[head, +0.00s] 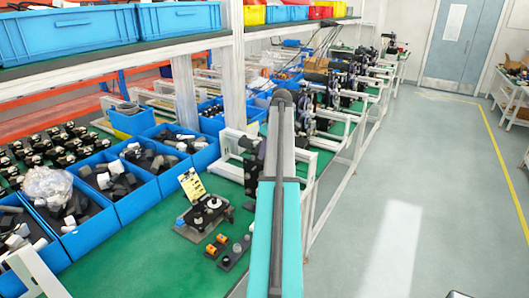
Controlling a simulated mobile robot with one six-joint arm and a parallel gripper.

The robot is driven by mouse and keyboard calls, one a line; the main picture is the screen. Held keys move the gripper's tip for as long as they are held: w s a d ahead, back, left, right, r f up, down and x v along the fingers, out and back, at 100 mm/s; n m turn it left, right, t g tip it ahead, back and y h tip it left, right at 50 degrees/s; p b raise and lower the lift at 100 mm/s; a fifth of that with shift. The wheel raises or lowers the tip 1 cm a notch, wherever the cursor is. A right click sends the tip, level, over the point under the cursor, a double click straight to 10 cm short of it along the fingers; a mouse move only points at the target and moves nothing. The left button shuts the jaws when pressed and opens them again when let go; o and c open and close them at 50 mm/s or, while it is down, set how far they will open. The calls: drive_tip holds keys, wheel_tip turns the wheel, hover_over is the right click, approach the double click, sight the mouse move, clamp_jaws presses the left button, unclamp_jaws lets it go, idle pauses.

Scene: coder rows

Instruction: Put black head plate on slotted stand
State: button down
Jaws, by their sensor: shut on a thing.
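My arm rises through the middle of the head view and covers part of the bench behind it. My gripper cannot be made out, so what it holds does not show. A small black fixture (203,216) with round discs and a yellow label card (191,184) stands on the green bench, left of my arm. I cannot tell whether it is the slotted stand. No black head plate can be singled out.
Small orange parts (216,244) and grey round parts on a dark plate (236,252) lie in front of the fixture. Blue bins (128,200) of black and white parts line the green bench (130,268). A shelf (110,78) with blue crates hangs above. The floor (400,190) at right is clear.

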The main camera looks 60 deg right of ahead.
drive_tip(key=shift+f, duration=0.5)
drive_tip(key=shift+f+b, duration=1.15)
drive_tip(key=shift+f, duration=0.7)
idle(1.6)
drive_tip(key=c, duration=1.6)
unclamp_jaws()
drive_tip(key=shift+f, duration=0.15)
drive_tip(key=shift+b+v, duration=2.35)
drive_tip(key=shift+v, duration=4)
drive_tip(key=shift+s+r, duration=0.2)
drive_tip(key=shift+r, duration=0.5)
